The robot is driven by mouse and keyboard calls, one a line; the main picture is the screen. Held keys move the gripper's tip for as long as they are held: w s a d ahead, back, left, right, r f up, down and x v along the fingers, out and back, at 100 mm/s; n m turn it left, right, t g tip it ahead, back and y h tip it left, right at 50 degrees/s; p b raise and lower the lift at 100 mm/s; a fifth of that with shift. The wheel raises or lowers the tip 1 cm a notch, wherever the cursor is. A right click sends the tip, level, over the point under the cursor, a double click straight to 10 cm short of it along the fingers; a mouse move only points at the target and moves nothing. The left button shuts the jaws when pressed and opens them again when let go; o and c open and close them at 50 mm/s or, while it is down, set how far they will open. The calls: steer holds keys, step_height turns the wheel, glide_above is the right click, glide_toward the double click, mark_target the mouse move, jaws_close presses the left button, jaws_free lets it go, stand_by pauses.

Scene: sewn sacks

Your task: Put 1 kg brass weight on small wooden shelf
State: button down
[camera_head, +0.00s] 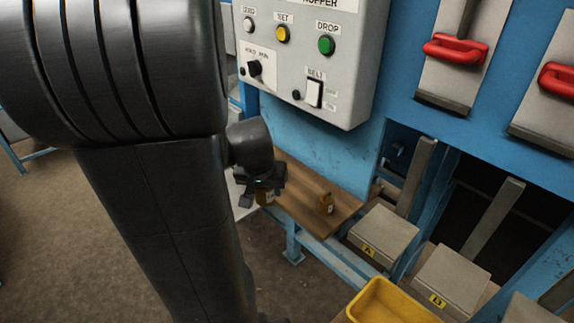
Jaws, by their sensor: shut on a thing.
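My gripper (263,188) is small in view, below the grey control box, and shut on a brass weight (266,198). Only part of this weight shows under the dark fingers, and its marking is too small to read. The small wooden shelf (340,216) is a brown board against the blue machine frame. The held weight appears over or near the shelf's left end; I cannot tell whether it touches the board.
A grey control box (310,75) with buttons and a switch hangs above the shelf. Pedals marked A (383,235) and B (450,280) are at the right. A yellow bin (390,302) is at the bottom. Red handles (455,50) are at upper right. My arm hides much of the left.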

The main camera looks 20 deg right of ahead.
steer(key=p, duration=0.2)
glide_above(304, 189)
steer(key=s+a, duration=0.1)
steer(key=shift+s+f+p, duration=0.1)
steer(key=shift+f+p, duration=0.25)
steer(key=shift+f, duration=2.85)
steer(key=shift+d+f, duration=0.1)
steer(key=shift+f, duration=0.15)
steer(key=shift+f, duration=0.15)
steer(key=c, duration=0.7)
jaws_free()
steer(key=shift+r, duration=0.25)
steer(key=v, duration=1.1)
steer(key=shift+s+r, duration=0.25)
steer(key=shift+r, duration=0.05)
